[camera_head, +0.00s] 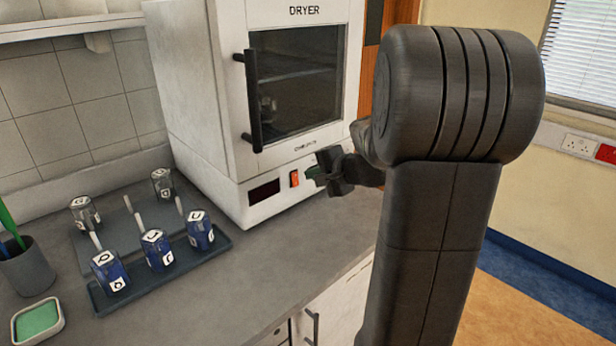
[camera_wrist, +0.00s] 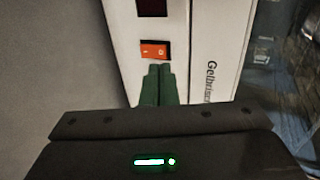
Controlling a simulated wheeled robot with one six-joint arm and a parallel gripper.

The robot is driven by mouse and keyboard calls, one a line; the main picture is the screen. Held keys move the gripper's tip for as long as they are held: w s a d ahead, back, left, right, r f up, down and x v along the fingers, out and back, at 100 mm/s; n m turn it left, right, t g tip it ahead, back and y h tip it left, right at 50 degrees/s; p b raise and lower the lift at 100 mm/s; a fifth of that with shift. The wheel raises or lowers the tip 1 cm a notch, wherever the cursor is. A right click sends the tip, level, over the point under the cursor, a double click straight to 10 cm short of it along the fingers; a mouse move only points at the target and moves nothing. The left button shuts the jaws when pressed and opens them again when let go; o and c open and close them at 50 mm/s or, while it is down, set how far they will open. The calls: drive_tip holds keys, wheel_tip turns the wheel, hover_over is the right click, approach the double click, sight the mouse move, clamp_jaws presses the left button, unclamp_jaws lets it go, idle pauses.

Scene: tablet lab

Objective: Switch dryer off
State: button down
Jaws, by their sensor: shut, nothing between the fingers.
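The white dryer (camera_head: 196,85) stands on the bench with its glass door closed and a black vertical handle on the door's left side. Its orange rocker switch (camera_head: 294,178) is on the lower front panel, right of a dark display. In the wrist view the switch (camera_wrist: 155,49) lies just beyond my fingertips, and the dark display (camera_wrist: 152,8) is above it. My gripper (camera_head: 314,173) is shut and empty, its green fingers (camera_wrist: 158,70) pointing at the switch. I cannot tell whether the fingertips touch it. The display looks dark.
A tray (camera_head: 222,243) holds several small jars with labels at the left of the bench. A grey cup (camera_head: 27,268) and a green-filled dish (camera_head: 37,320) stand at the far left. The bench in front of the dryer is clear.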

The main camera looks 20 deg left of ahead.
drive_tip(key=r+v, duration=0.1)
drive_tip(key=v, duration=0.8)
drive_tip(key=shift+a+r, duration=0.3)
drive_tip(key=shift+r, duration=0.1)
drive_tip(key=shift+w, duration=0.15)
